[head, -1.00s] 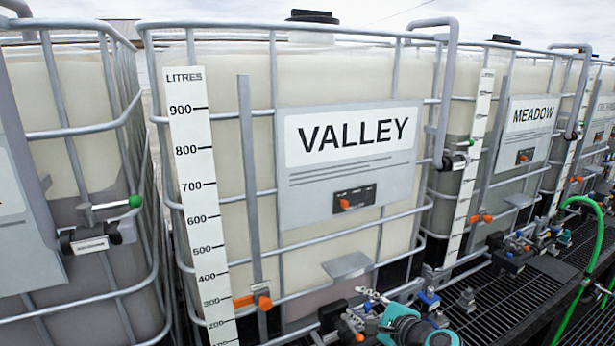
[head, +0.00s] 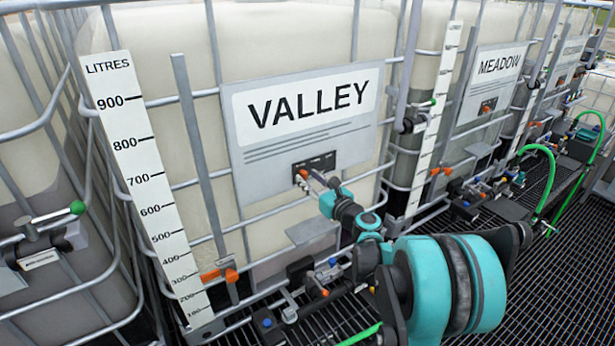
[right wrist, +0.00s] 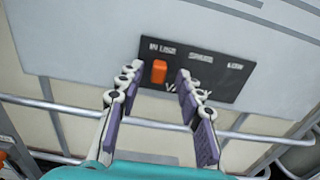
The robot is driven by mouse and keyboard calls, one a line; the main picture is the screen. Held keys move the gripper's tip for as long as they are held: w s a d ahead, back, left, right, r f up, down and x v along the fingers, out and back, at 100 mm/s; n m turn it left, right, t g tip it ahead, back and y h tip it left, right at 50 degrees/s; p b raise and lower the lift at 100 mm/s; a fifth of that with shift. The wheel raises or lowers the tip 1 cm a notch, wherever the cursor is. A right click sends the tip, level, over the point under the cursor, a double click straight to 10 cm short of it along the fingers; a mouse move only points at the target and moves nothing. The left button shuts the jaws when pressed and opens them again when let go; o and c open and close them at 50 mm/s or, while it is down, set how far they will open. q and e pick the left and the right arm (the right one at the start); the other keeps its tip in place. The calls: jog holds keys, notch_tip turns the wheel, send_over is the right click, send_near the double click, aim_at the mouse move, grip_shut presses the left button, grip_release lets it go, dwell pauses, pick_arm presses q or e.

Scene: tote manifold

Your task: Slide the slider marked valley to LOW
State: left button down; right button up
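The valley slider is an orange knob (right wrist: 159,71) on a black panel (right wrist: 215,78) marked IN USE, SPARE and LOW from left to right. The knob stands under IN USE, at the panel's left end. In the head view the panel (head: 323,163) sits low on the grey VALLEY sign (head: 305,118). My right gripper (head: 310,182) is at the panel's left part. In the right wrist view my right gripper (right wrist: 157,80) is open, its fingertips on either side of the knob; I cannot tell whether they touch it. My left gripper is not in view.
Tank cage bars (head: 165,100) and a grey shelf (head: 312,231) are near my right arm. An orange-handled gauge clip (head: 220,274) is at lower left. Valves and hoses line the grating (head: 470,235). The MEADOW tank (head: 499,66) stands to the right.

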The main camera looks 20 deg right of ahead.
jog(key=shift+w+a, duration=0.15)
jog(key=shift+w, duration=0.25)
grip_shut()
jog(key=d+b, duration=0.1)
jog(key=d, duration=0.2)
jog(key=w+d, duration=0.1)
jog(key=d, duration=0.3)
jog(key=d+b, duration=0.1)
jog(key=d, duration=0.2)
jog(key=shift+w+d+b, duration=0.25)
jog(key=shift+d+b, duration=0.1)
jog(key=shift+d, duration=0.05)
jog(key=shift+r, duration=0.15)
